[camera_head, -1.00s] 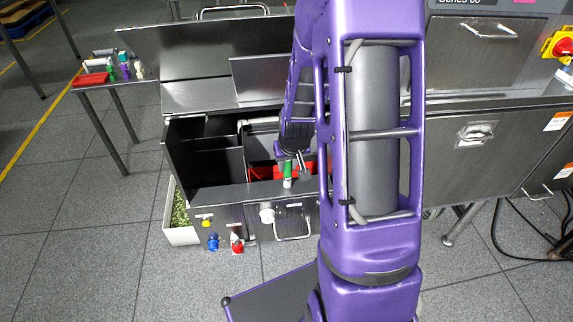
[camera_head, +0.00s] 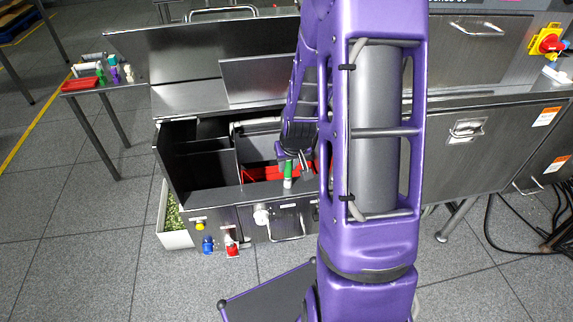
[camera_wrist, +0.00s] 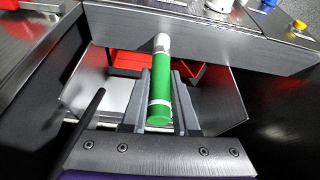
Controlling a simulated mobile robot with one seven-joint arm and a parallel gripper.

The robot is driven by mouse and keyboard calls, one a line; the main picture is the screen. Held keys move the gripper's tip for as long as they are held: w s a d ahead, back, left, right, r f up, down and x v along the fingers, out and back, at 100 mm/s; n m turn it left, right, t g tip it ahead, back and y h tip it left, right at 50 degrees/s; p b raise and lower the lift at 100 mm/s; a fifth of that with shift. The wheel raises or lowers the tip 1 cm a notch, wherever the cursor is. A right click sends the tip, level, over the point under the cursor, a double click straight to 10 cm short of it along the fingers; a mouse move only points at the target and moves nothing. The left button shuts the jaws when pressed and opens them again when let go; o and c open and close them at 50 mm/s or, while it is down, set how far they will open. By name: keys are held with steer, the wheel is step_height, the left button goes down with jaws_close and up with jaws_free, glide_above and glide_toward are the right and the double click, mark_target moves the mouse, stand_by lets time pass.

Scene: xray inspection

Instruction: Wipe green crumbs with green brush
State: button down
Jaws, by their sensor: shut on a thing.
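The green brush (camera_wrist: 162,95) is a green cylinder with white bands and a pale end. It lies between the two fingers of my gripper (camera_wrist: 160,105), which is shut on it. In the head view the green brush (camera_head: 288,170) shows below my gripper (camera_head: 294,160), over the open metal compartment of the machine. In the wrist view its pale end points away, toward the compartment's front wall. Green crumbs cannot be made out inside the compartment. Part of the compartment is hidden behind my arm.
Red parts (camera_head: 262,174) lie inside the compartment. Its metal front panel (camera_head: 290,222) carries a handle, and yellow, blue and red knobs are beside it. A white bin (camera_head: 176,238) with green bits stands at the left. A side table (camera_head: 98,88) holds a red tray and several small objects.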

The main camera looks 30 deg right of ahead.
steer(key=shift+s+d, duration=0.2)
steer(key=shift+d, duration=0.4)
step_height(320, 180, up, 7)
steer(key=p, duration=0.5)
steer(key=shift+a, duration=0.1)
stand_by(0.4)
